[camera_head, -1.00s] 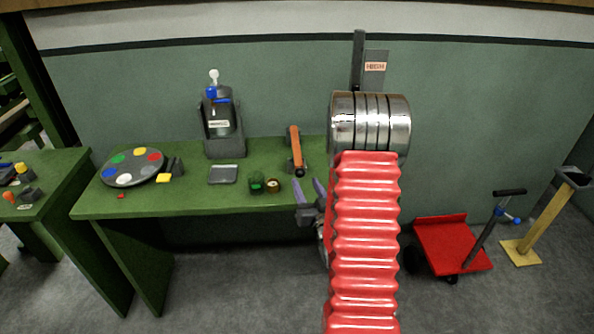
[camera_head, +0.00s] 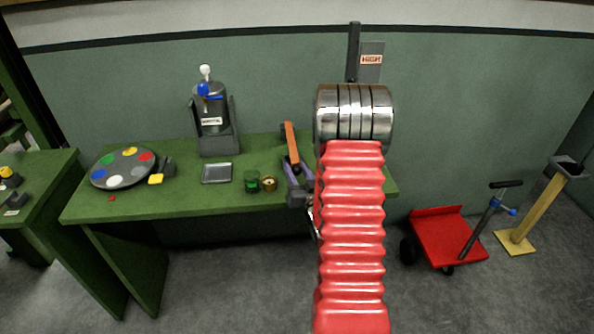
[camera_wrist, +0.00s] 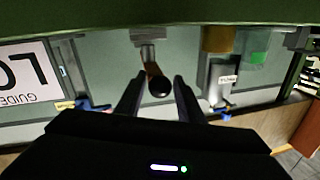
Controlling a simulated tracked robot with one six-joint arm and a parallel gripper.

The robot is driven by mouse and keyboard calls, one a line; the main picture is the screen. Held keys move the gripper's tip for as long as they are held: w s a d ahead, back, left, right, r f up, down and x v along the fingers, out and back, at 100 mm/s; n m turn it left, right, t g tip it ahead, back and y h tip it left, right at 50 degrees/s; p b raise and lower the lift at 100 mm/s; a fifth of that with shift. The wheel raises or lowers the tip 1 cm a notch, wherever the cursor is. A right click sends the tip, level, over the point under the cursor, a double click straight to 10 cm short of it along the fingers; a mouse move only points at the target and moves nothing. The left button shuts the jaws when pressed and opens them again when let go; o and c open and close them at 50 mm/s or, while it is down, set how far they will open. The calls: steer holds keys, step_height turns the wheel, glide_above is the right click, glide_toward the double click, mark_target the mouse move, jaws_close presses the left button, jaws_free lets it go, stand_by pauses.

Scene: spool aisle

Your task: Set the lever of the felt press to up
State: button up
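An orange-brown lever handle (camera_head: 291,143) on a small grey mount stands at the back right of the green bench. I take it as the press lever; I see no readable name on it. In the wrist view the handle (camera_wrist: 151,70) points toward the camera, with a dark round end. My gripper (camera_head: 297,178) is just in front of the handle, its purple fingers apart. In the wrist view my open gripper (camera_wrist: 158,92) has the handle's end between its fingertips, with gaps on both sides. Part of the mount is hidden.
On the bench are a grey machine (camera_head: 213,115) with blue and white knobs, a paint-dot disc (camera_head: 124,168), a grey tray (camera_head: 217,173), a green jar (camera_head: 252,181) and a brass cup (camera_head: 269,184). A red cart (camera_head: 440,236) stands on the floor at right.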

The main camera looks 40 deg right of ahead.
steer(key=shift+a, duration=0.15)
jaws_close()
steer(key=shift+r, duration=0.15)
